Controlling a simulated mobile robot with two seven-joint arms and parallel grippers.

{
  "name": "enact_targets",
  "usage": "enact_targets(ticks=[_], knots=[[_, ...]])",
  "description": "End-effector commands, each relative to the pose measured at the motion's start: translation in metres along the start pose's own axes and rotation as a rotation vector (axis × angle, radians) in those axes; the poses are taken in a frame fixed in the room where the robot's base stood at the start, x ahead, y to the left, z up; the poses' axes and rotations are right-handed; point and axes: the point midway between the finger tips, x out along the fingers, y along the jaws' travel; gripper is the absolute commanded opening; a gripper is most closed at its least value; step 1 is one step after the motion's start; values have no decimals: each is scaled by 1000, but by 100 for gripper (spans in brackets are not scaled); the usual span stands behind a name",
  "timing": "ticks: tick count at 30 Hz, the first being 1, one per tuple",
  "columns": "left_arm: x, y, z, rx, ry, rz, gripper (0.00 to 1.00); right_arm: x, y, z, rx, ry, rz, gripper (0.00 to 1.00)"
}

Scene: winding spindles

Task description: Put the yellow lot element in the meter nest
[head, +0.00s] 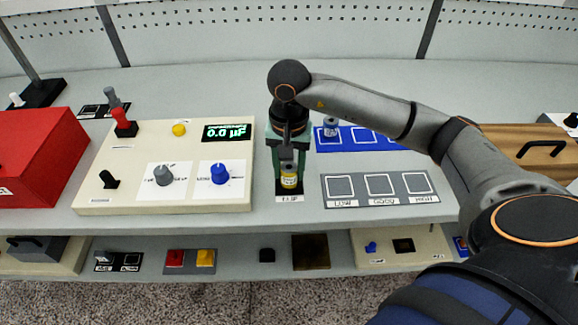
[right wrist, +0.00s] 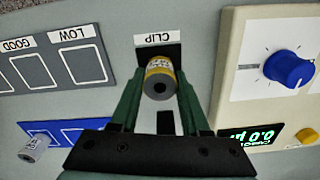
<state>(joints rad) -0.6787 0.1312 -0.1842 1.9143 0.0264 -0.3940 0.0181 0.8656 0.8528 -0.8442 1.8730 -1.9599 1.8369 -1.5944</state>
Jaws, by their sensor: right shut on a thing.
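The yellow lot element (head: 289,180), a small cylinder with a grey top and a yellow label band, is between the fingers of my right gripper (head: 289,172). The gripper is shut on it, pointing down over a black pad labelled CLIP (head: 282,190). In the right wrist view the element (right wrist: 159,80) shows end-on between the green fingers, in front of the black pad (right wrist: 170,52). I cannot tell whether it touches the pad. The cream meter box (head: 130,190) with a green-digit display (head: 227,132) reading about 0.0 stands just left of it. My left gripper is not in view.
A grey mat (head: 380,203) marked LOW, GOOD and HIGH lies right of the pad, its squares empty. Behind it, a blue mat (head: 345,143) carries a grey cylinder (head: 330,127). A red box (head: 38,155) stands far left. A lower shelf holds other parts.

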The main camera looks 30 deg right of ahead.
Motion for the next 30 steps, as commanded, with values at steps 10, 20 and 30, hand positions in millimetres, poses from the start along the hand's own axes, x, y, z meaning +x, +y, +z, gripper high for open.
enact_targets(ticks=[10,20,30], knots=[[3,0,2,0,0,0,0,3,0,0,0,0,0,66],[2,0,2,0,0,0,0,2,0,0,0,0,0,76],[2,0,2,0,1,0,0,-43,-2,-1,1,5,-6,76]])
